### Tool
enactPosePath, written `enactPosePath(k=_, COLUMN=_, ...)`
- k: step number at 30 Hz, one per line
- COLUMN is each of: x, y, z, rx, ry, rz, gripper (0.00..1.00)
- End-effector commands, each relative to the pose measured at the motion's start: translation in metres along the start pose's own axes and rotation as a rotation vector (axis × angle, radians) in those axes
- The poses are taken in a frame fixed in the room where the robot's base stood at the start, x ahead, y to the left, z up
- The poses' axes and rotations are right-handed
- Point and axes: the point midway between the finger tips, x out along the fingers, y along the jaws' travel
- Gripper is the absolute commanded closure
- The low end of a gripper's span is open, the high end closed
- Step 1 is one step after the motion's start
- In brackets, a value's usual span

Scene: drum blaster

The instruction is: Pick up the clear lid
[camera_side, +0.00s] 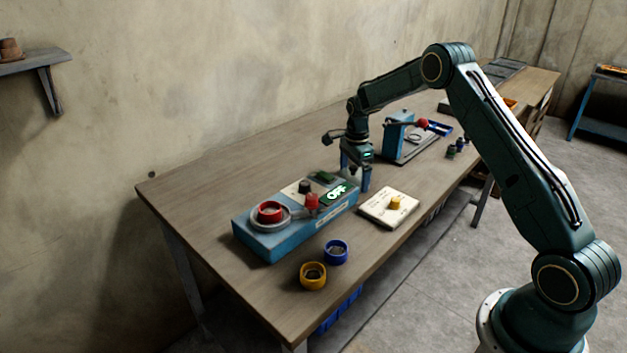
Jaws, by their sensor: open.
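I cannot clearly make out the clear lid. A pale, greyish round piece (287,224) surrounds a red ring (269,211) on the left end of a blue machine (262,241); I cannot tell if it is the lid. My gripper (355,180) points down with its jaws open, just behind the machine's right end and the white board. Nothing shows between its fingers. The machine also carries a red knob (312,202), a dark knob (305,187) and a green sign reading OFF (337,193).
A white board (377,213) with a yellow knob (395,202) lies right of the machine. A yellow ring (313,276) and a blue ring (336,252) stand near the front edge. A blue press (397,136) stands farther back. The table's left part (200,190) is clear.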

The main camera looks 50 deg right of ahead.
Motion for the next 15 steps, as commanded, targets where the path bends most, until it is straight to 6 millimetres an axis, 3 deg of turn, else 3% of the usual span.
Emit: enactPosePath(k=15, x=0.002, y=0.0, z=-0.0001, rx=0.0, ry=0.0, rz=0.0, gripper=0.0)
